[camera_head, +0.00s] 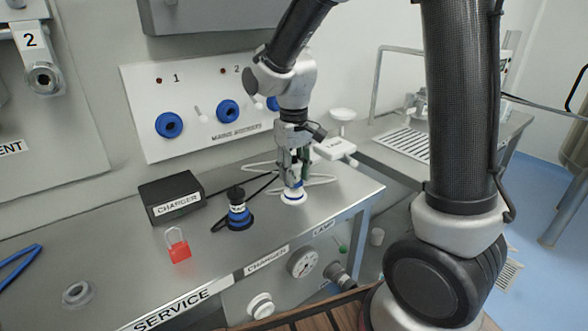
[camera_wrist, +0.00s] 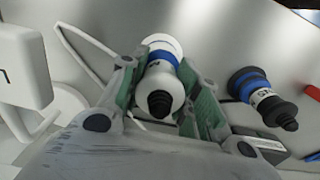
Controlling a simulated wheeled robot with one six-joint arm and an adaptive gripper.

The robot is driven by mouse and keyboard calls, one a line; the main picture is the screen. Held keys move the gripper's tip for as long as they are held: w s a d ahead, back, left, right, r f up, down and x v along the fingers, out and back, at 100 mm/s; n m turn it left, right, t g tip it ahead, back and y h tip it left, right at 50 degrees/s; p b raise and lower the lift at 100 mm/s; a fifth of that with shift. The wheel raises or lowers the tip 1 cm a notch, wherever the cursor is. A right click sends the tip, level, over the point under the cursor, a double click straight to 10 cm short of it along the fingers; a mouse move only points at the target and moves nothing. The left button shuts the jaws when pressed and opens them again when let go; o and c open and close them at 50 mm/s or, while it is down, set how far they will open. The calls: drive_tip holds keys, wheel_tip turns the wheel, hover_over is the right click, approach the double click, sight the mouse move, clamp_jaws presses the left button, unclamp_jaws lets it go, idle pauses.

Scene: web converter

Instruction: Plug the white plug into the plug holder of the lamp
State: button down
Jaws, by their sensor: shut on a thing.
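The white plug (camera_head: 293,197) has a blue ring and stands upright at the bench top, white face down. In the wrist view the white plug (camera_wrist: 162,60) shows its blue band and black cable end between the green-padded fingers. My gripper (camera_head: 294,176) is shut on it from above; the gripper also shows in the wrist view (camera_wrist: 163,88). Whether the plug rests on the steel or hangs just above it, I cannot tell. I cannot tell if that is the plug holder.
A black plug with a blue ring (camera_head: 239,212) stands left of the white plug. A black CHARGER box (camera_head: 170,197), a red padlock (camera_head: 179,249) and a white lamp box (camera_head: 335,148) are nearby. Blue wall sockets (camera_head: 170,125) are behind. White cable lies around the gripper.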

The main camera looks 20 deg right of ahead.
drive_tip(key=shift+f, duration=1)
idle(0.3)
drive_tip(key=c, duration=0.9)
unclamp_jaws()
drive_tip(key=shift+c, duration=0.2)
wheel_tip(320, 180, up, 12)
drive_tip(key=shift+r, duration=0.1)
